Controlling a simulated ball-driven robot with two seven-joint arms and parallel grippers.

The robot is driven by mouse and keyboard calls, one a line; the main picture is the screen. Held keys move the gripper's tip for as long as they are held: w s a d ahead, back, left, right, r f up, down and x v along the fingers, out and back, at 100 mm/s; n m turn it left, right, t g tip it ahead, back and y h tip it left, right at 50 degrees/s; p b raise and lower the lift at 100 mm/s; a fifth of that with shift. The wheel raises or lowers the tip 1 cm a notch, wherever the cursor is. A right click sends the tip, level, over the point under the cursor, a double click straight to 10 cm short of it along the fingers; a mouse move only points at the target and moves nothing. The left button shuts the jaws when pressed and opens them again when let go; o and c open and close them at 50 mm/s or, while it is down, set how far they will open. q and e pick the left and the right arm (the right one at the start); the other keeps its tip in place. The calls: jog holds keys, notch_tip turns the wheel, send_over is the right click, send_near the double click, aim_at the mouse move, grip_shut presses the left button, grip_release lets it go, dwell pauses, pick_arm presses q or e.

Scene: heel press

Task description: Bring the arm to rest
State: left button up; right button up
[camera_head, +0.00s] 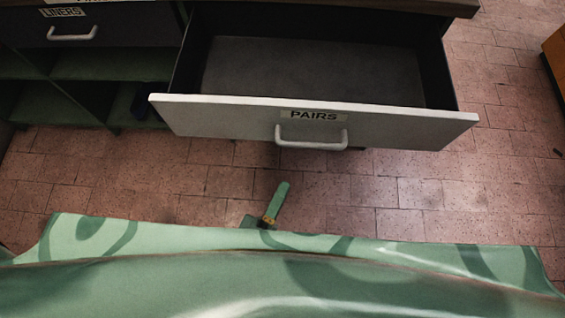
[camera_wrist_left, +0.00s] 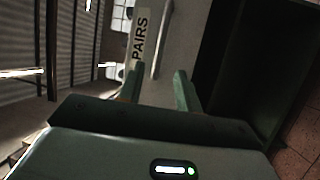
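My left gripper (camera_wrist_left: 158,80) shows in the left wrist view with its two green fingers apart and nothing between them. Beyond the fingers is the white front of the drawer labelled PAIRS (camera_wrist_left: 178,45), with its handle (camera_wrist_left: 161,40). In the head view a green finger of this gripper (camera_head: 277,203) shows below the drawer handle, in front of the drawer; the rest is hidden behind my own body. The finger appears clear of the handle. My right gripper is in neither view.
The PAIRS drawer (camera_head: 215,118) stands pulled out, and its visible inside is empty. A dark drawer labelled LINERS (camera_head: 110,28) is at the upper left, above open green shelves (camera_head: 110,65). An orange-brown piece of furniture (camera_head: 556,55) stands at the right edge. Brick floor (camera_head: 400,192) is clear.

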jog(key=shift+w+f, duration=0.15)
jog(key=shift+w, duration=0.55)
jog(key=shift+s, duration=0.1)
